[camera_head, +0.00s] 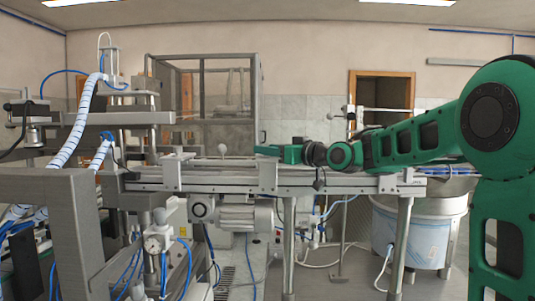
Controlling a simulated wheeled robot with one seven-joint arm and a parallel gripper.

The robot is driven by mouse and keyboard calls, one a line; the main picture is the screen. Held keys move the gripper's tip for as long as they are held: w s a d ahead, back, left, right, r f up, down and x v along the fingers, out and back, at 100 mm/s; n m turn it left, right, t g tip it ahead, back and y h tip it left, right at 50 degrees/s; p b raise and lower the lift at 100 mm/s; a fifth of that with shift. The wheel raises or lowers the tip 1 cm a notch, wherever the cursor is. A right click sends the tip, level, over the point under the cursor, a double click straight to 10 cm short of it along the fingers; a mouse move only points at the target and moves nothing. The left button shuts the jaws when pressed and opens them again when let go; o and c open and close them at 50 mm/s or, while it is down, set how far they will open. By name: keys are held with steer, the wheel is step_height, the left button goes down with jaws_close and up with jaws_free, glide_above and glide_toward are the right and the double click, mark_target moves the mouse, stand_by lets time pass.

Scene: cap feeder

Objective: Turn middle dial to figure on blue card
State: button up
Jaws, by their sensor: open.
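My green arm reaches in from the right, above the conveyor rail. My gripper (262,150) is at its left end, small in the picture and pointing left. It is open, and I see nothing between its fingers. I cannot make out a row of dials or a blue card in this view. A small round gauge (152,245) sits on the machine at lower left, well apart from my gripper. A pale round knob (222,149) stands just left of my gripper; I cannot tell what it belongs to.
The long metal conveyor rail (345,184) runs across under my arm on metal legs. A grey machine frame (60,190) with blue hoses fills the left. A glazed cabinet (225,95) stands behind. A round steel feeder drum (418,235) stands at right.

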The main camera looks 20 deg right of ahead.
steer(key=shift+w+a, duration=0.1)
steer(key=shift+w, duration=0.15)
jaws_close()
steer(key=shift+a+m+h, duration=0.1)
steer(key=shift+m+h, duration=0.2)
steer(key=shift+h, duration=0.2)
steer(key=shift+m+t+h, duration=0.6)
steer(key=shift+h, duration=0.4)
steer(key=shift+m+t+h, duration=0.3)
steer(key=shift+m+h, duration=0.4)
steer(key=shift+h, duration=0.2)
